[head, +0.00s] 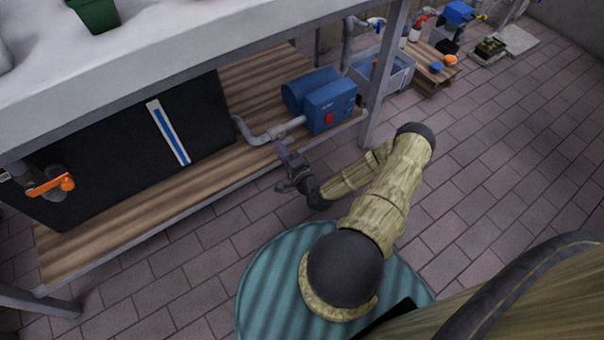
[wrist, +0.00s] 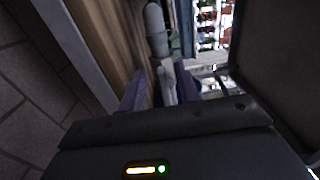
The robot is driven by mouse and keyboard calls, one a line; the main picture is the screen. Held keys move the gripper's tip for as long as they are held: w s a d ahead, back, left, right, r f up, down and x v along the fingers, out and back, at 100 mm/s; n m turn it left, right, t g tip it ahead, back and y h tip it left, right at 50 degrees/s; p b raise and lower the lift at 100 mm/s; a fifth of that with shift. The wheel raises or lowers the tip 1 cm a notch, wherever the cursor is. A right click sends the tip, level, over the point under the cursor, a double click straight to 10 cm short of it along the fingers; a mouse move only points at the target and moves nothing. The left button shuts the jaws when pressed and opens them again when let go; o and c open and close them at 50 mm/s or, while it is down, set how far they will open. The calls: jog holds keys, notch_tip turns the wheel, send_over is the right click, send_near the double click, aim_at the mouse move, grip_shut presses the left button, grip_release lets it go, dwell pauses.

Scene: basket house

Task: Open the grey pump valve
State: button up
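The blue pump (head: 328,100) stands on the wooden lower shelf, with a grey pipe (head: 262,138) running into its left side. My gripper (head: 286,152) is at the shelf's front edge, just in front of and below the pipe where it meets the pump. In the wrist view, the two purple-grey fingers of my gripper (wrist: 162,90) are apart. A slim grey part (wrist: 165,82), which looks like the valve handle, shows between them, below a rounded grey pipe end (wrist: 156,28). I cannot tell whether the fingers touch it. The valve is hard to make out in the head view.
A black tank (head: 205,115) with an orange-handled tap (head: 52,186) stands left on the shelf. A table leg (head: 386,75) rises right of the pump. The white tabletop (head: 170,60) overhangs the shelf. Paved floor (head: 480,180) is clear to the right.

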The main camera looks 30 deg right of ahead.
jog(key=s+p, duration=0.4)
jog(key=s, duration=1.1)
jog(key=shift+d, duration=0.25)
jog(key=w+d+r+n+g+p, duration=0.15)
jog(key=w+r+n+g, duration=0.25)
jog(key=r+n+g, duration=0.4)
jog(key=w+a+r+n+g+p, duration=0.1)
jog(key=w+r+n+g+p, duration=0.3)
jog(key=r+n, duration=0.4)
jog(key=s+a+r+g, duration=0.1)
jog(key=s+a+r, duration=0.2)
jog(key=a+r, duration=0.35)
jog(key=s+a+r+n+g+p, duration=0.1)
jog(key=s+a+r, duration=0.2)
jog(key=r, duration=0.6)
jog(key=s+a+r+g, duration=0.1)
jog(key=s+a+r, duration=0.2)
jog(key=a+r, duration=0.3)
notch_tip(320, 180, up, 39)
jog(key=d+p, duration=0.1)
jog(key=p, duration=3.7)
jog(key=shift+d+h, duration=0.3)
jog(key=shift+d, duration=0.1)
